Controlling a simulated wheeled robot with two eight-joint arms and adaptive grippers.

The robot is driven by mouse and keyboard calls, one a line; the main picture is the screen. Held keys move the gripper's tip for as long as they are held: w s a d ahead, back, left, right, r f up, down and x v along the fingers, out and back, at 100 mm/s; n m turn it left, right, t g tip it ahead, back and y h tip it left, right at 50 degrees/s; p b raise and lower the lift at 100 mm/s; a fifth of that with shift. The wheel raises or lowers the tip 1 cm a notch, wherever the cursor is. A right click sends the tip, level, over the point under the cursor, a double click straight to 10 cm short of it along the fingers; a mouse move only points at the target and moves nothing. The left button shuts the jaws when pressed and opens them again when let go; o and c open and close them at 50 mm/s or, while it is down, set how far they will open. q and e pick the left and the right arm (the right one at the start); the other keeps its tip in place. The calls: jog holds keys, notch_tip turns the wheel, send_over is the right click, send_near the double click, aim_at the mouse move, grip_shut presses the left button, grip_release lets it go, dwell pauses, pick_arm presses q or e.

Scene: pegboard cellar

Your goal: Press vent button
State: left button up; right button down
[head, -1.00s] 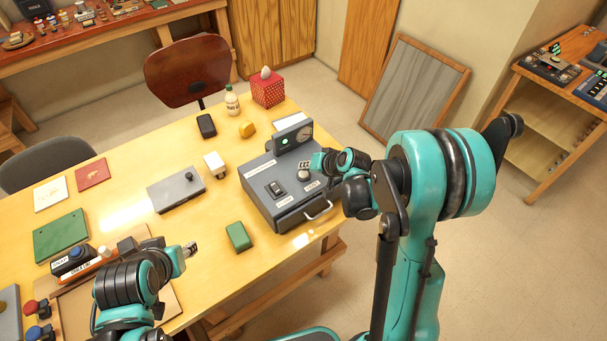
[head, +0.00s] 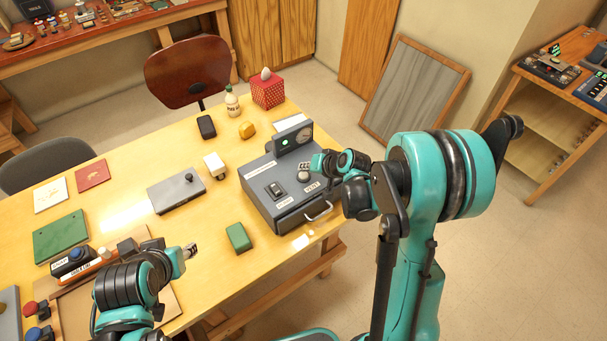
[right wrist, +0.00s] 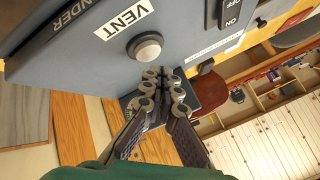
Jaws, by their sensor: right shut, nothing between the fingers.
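A grey machine (head: 262,187) stands on the right end of the yellow table, with a drawer handle on its front. Its vent button (right wrist: 147,47) is a pale round cap in a dark ring beside the VENT label (right wrist: 123,25) in the right wrist view. The button also shows in the head view (head: 303,177). My right gripper (right wrist: 160,76) is shut and empty, its fingertips close to the button's rim; I cannot tell whether they touch. In the head view the right gripper (head: 306,167) is over the machine's top. My left gripper (head: 190,249) hangs over the table's near left part, its opening unclear.
A rocker switch (head: 274,189) sits on the machine's top, and an upright panel with a green light (head: 285,141) stands at its back. A green block (head: 238,237), a grey flat box (head: 176,193) and a red box (head: 268,91) stand nearby on the table (head: 205,265).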

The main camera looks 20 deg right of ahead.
aim_at(305, 176)
jog(key=shift+f, duration=0.15)
jog(key=shift+f+b, duration=0.3)
jog(key=shift+b, duration=0.25)
jog(key=shift+f+b, duration=0.5)
jog(key=shift+b, duration=0.05)
dwell(0.4)
jog(key=shift+r, duration=0.1)
jog(key=shift+r+p, duration=0.65)
jog(key=shift+r, duration=0.25)
notch_tip(305, 176, up, 5)
jog(key=p, duration=0.3)
jog(key=shift+p, duration=0.3)
